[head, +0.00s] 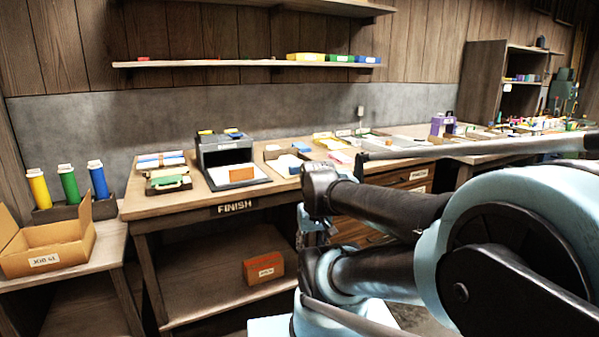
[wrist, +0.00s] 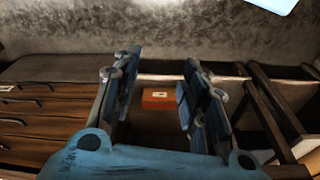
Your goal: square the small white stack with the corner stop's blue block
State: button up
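In the head view, a small white stack (head: 284,164) sits on the FINISH bench (head: 205,202), right of the dark box-like unit. Small blue pieces (head: 301,147) show beside it at a brown edged holder (head: 270,153), which looks like the corner stop. At this size I cannot tell which blue piece is the block or whether the stack touches it. In the wrist view, my gripper (wrist: 161,62) is open, its two fingers wide apart with nothing between them. The stack is not recognisable in the wrist view. The gripper's fingers cannot be made out in the head view.
An orange labelled box (head: 263,270) lies on the bench's lower shelf; it also shows beyond my fingers in the wrist view (wrist: 158,98). A wall shelf (head: 200,64) hangs above. My arm fills the right foreground.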

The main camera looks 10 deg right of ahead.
dwell(0.3)
jog(key=shift+s+r, duration=0.25)
jog(key=c, duration=0.6)
jog(key=shift+r, duration=0.3)
grip_shut()
jog(key=w+d+r+m+t+h, duration=0.1)
jog(key=w+r+m, duration=0.3)
jog(key=w, duration=0.8)
jog(key=w+d+r+m+t+h, duration=0.1)
jog(key=w+d+r+m+t, duration=0.1)
jog(key=w+d+r+m, duration=0.2)
jog(key=w+d+r+m+t+h, duration=0.1)
jog(key=w+r+m, duration=0.5)
jog(key=w, duration=1.3)
notch_tip(320, 180, up, 2)
jog(key=shift+w+d+r+t, duration=0.25)
jog(key=shift+w+d+t, duration=0.05)
jog(key=shift+d, duration=0.45)
